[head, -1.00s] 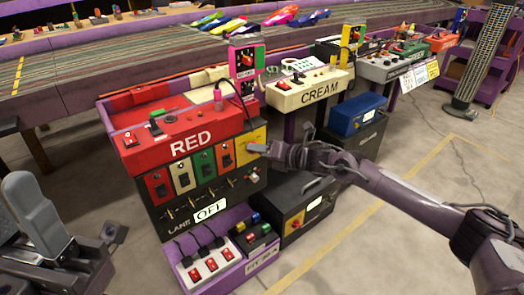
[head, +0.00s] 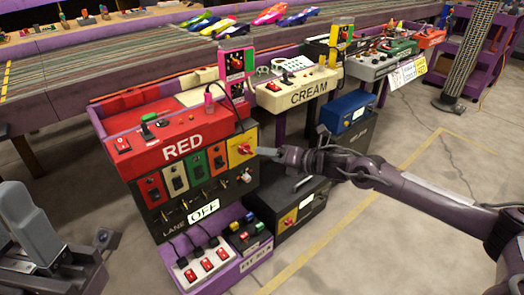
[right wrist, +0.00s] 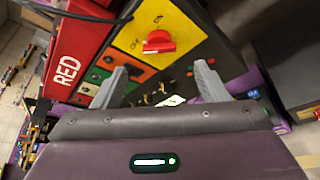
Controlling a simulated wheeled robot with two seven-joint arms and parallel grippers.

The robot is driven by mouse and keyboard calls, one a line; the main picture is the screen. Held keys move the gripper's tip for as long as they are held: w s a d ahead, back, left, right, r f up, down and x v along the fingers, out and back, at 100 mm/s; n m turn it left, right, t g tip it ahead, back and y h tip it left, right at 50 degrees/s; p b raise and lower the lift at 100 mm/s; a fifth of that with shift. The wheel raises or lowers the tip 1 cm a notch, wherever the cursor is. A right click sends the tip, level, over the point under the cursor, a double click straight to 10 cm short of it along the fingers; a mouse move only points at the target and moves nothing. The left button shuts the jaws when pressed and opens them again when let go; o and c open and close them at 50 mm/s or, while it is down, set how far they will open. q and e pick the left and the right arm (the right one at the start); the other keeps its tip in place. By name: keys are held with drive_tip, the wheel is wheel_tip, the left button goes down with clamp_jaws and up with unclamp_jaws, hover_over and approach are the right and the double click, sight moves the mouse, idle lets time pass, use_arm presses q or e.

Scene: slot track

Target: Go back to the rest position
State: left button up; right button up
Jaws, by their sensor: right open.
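My right gripper (head: 268,153) is open and empty at the right edge of the red console's front, just right of the yellow panel (head: 237,157) with its red knob (head: 245,149). In the right wrist view, its two grey fingers (right wrist: 162,82) are spread apart, with the yellow panel (right wrist: 185,25) and the red knob (right wrist: 158,42) beyond them and nothing between them. My left gripper (head: 65,235) is only partly in view at the lower left, clear of the console. Its jaw opening is not clear.
The red console (head: 182,147) stands before the slot track (head: 60,100). The cream console (head: 308,93) is to its right. Black cases, one with a yellow plate (head: 289,220), and a purple switch box (head: 225,262) sit on the floor. Floor at the right (head: 400,255) is clear.

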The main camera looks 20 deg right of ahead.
drive_tip(key=shift+s+d+r, duration=0.1)
drive_tip(key=shift+s+d, duration=0.1)
drive_tip(key=shift+s, duration=0.1)
drive_tip(key=shift+a, duration=0.1)
